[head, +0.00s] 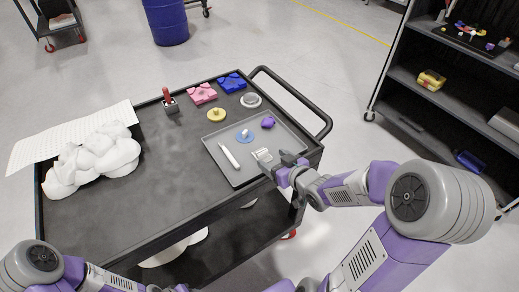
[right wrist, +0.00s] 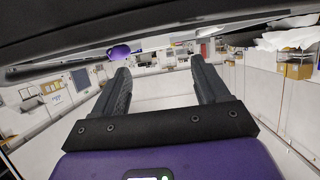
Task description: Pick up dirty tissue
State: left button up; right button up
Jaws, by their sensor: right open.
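A large, lumpy white mass (head: 95,162) like crumpled tissue lies on the left end of the dark cart top (head: 165,190). No stains can be made out on it. A white crumpled shape (right wrist: 285,36) also shows at the top right of the right wrist view. My right gripper (head: 283,165) is at the right front edge of the grey tray (head: 225,176), far to the right of the white mass. Its two fingers (right wrist: 158,75) are apart with nothing between them. My left arm enters at the bottom left; its fingers are cut off by the frame.
Behind are pink (head: 202,93) and blue blocks (head: 231,82) and a red-handled tool (head: 168,97). A shelf (head: 445,95) stands right.

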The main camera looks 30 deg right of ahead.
aim_at(263, 153)
jog(key=w+p, duration=0.1)
jog(key=p, duration=0.1)
jog(key=shift+p, duration=0.35)
jog(key=shift+w+f+p, duration=0.15)
jog(key=shift+f+p, duration=0.2)
jog(key=shift+p, duration=0.05)
jog(key=b+x, duration=0.1)
jog(key=x, duration=0.3)
jog(key=shift+w+d+f, duration=0.1)
jog(key=shift+d+f, duration=0.05)
jog(key=shift+f, duration=0.15)
jog(key=shift+w+f+b, duration=0.1)
jog(key=shift+w+b, duration=0.2)
jog(key=shift+w, duration=0.15)
jog(key=c, duration=1)
